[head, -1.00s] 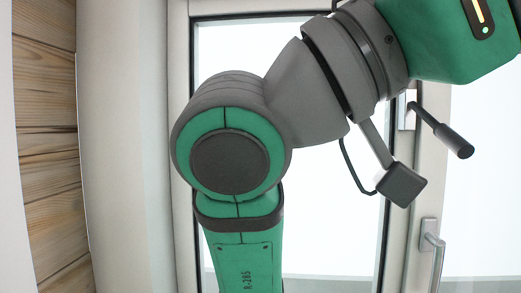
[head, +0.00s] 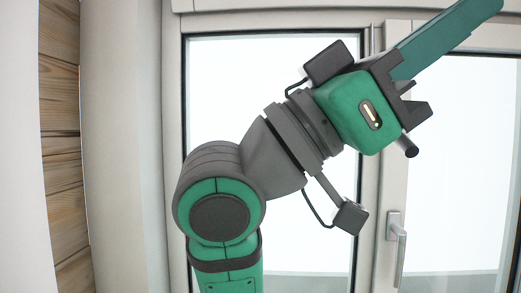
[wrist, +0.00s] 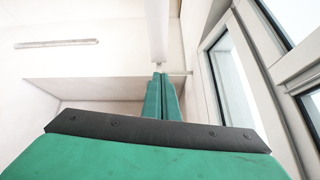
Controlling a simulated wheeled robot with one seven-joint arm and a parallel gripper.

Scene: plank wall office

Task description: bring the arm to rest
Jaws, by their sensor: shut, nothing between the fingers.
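My gripper (head: 490,10) is at the upper right of the head view, raised and pointing up and to the right in front of the window. Its long green fingers lie together, with nothing between them. In the wrist view the closed fingers (wrist: 161,85) stand straight ahead beyond the dark edge of the green gripper body. My arm rises from the bottom of the head view, bends at a round green and grey joint, and slants up to the right. The fingertips touch nothing that I can see.
A white-framed window (head: 173,130) stands behind my arm, with a handle (head: 396,245) at the lower right. A plank wall (head: 60,140) is at the far left. The wrist view shows a light strip (wrist: 56,43) and window frames on the right. Space around the fingers looks clear.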

